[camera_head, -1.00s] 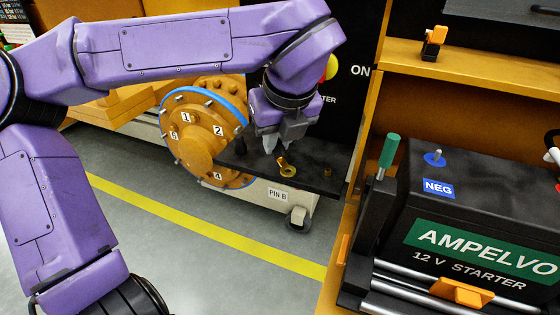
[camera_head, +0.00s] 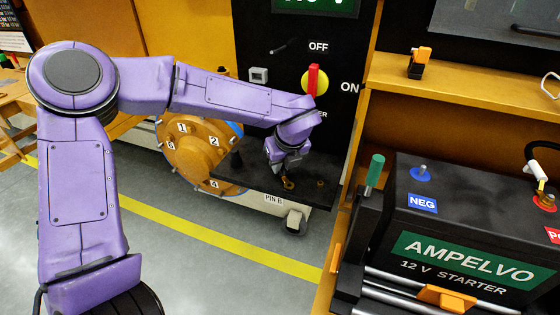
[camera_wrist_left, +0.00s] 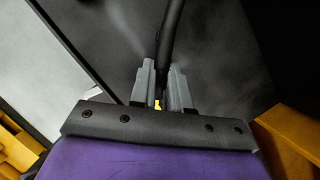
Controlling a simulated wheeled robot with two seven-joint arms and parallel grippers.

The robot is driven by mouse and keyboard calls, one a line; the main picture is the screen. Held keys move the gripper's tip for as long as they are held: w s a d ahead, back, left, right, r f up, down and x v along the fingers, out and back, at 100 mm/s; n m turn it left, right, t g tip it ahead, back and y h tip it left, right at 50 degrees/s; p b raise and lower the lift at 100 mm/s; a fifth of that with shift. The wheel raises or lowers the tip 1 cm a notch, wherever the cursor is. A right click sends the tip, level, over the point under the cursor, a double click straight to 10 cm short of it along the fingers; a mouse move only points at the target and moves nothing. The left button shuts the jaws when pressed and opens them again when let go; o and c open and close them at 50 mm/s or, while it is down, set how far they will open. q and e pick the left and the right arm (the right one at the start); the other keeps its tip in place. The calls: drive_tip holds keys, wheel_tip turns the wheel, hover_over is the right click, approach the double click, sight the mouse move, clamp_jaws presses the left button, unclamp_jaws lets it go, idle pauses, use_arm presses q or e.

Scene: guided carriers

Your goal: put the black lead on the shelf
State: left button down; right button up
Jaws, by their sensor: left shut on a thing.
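My left gripper (camera_head: 283,168) is at the black ledge (camera_head: 250,178) that juts out below the switch panel, its fingers pointing down. In the left wrist view the gripper (camera_wrist_left: 162,88) is shut on the black lead (camera_wrist_left: 172,32), which runs up between and beyond the fingers. A brass ring lug (camera_head: 288,184) shows just below the fingertips, at the ledge; I cannot tell whether it touches the surface. Most of the lead is hidden behind the gripper in the head view. My right gripper is not in view.
A black battery (camera_head: 460,235) with NEG and POS posts stands at the right. A wooden shelf (camera_head: 460,95) above it holds a small orange and black item (camera_head: 420,62). A red switch handle (camera_head: 313,80) is above the ledge. An orange numbered flange (camera_head: 195,150) is left of it.

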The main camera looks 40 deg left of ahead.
use_arm(q)
drive_tip(key=shift+f, duration=0.1)
drive_tip(key=c, duration=1.1)
unclamp_jaws()
drive_tip(key=shift+s, duration=0.1)
drive_tip(key=shift+r, duration=0.35)
drive_tip(key=b+v, duration=0.2)
drive_tip(key=v, duration=0.9)
drive_tip(key=shift+r, duration=0.3)
drive_tip(key=shift+s, duration=0.1)
